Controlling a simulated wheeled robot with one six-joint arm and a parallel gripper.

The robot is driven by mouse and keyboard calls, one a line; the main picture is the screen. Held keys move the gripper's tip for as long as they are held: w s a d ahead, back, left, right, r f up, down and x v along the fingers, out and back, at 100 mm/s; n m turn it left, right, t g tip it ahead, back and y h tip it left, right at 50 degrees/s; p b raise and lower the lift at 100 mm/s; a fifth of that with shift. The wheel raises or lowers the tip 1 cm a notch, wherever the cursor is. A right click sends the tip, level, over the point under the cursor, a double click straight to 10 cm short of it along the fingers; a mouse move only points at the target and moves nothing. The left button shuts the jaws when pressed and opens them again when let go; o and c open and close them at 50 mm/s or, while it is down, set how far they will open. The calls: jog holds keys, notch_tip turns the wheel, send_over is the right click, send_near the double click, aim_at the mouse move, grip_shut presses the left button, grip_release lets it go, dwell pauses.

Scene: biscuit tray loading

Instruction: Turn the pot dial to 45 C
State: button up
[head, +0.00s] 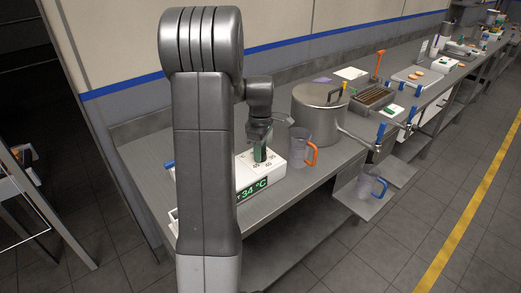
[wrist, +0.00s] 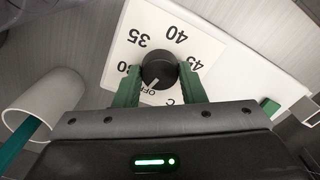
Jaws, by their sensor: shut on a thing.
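The black round dial (wrist: 159,70) sits on a white panel (wrist: 118,50) marked OFF, 35, 40 and 45, with another number partly hidden at the left. A short pale mark on the dial's lower left edge points towards OFF. My gripper (wrist: 160,82) has its green fingers on both sides of the dial and is shut on it. In the head view my gripper (head: 260,153) reaches down to the white control box (head: 277,168), hiding the dial. The box's green display (head: 253,189) reads 34 °C. A lidded steel pot (head: 318,116) stands behind the box.
A clear jug with an orange handle (head: 300,150) stands close right of the box. A blue-handled jug (head: 372,187) is on a lower shelf. A white cup-like holder (wrist: 42,97) with something teal lies left in the wrist view.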

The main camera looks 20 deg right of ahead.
jog(key=m, duration=1.1)
jog(key=shift+m, duration=0.4)
jog(key=m, duration=0.5)
jog(key=shift+m, duration=0.3)
jog(key=m, duration=0.5)
jog(key=shift+r, duration=0.1)
jog(key=m, duration=0.5)
jog(key=shift+m, duration=0.4)
jog(key=m, duration=1)
jog(key=shift+m, duration=0.4)
jog(key=m, duration=0.6)
